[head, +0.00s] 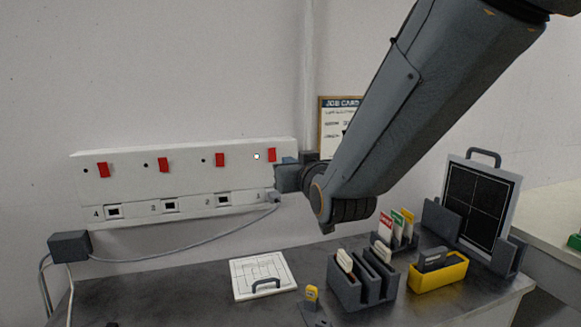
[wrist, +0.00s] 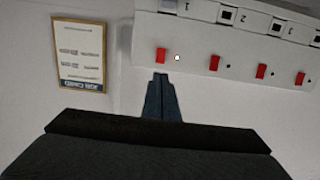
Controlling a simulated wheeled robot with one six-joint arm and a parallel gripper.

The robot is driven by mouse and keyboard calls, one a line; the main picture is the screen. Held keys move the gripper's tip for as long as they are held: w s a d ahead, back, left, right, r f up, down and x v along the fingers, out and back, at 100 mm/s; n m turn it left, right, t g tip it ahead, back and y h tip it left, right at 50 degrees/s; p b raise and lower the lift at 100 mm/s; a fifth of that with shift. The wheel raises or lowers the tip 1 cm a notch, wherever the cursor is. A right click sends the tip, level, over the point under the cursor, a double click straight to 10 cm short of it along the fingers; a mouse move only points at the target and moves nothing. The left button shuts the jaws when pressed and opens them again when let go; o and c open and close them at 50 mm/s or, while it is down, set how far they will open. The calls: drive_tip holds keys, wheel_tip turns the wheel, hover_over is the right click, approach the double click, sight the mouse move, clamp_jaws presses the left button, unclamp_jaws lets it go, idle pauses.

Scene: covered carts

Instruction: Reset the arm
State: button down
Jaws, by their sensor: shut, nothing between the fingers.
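My gripper (head: 281,174) is at the right end of a white wall panel with red switches (head: 180,176), in front of its face. In the wrist view my gripper (wrist: 160,78) has its two fingers together, shut and empty, with the tips near the rightmost red switch (wrist: 161,55). A small light (head: 257,156) beside that switch is lit; the dots beside the other switches are dark. I cannot tell whether the fingertips touch the panel. My arm reaches down from the upper right and hides part of the wall.
A dark table holds a white board with a handle (head: 262,276), a grey slotted holder (head: 362,282), a yellow bin (head: 438,274) and a black panel with a handle (head: 478,203). A cable (head: 185,245) runs from the switch panel to a box (head: 70,246). A job card (head: 338,118) hangs behind my arm.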

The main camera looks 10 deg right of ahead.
idle(0.3)
drive_tip(key=s+d+f+g+h, duration=0.1)
drive_tip(key=s+d+f+g, duration=0.15)
drive_tip(key=f, duration=0.55)
drive_tip(key=s+d+f+g+h, duration=0.1)
drive_tip(key=s+d+f+g, duration=0.2)
drive_tip(key=f, duration=0.5)
drive_tip(key=s+d+f+m+g, duration=0.1)
drive_tip(key=s+d+f+g, duration=0.1)
drive_tip(key=s+f+g, duration=0.3)
drive_tip(key=s+d+f+g, duration=0.2)
drive_tip(key=s+f+g, duration=0.3)
drive_tip(key=s, duration=0.7)
drive_tip(key=shift+f+m+h, duration=0.2)
drive_tip(key=shift+m+h, duration=0.1)
drive_tip(key=shift+m, duration=0.1)
drive_tip(key=shift+d, duration=0.1)
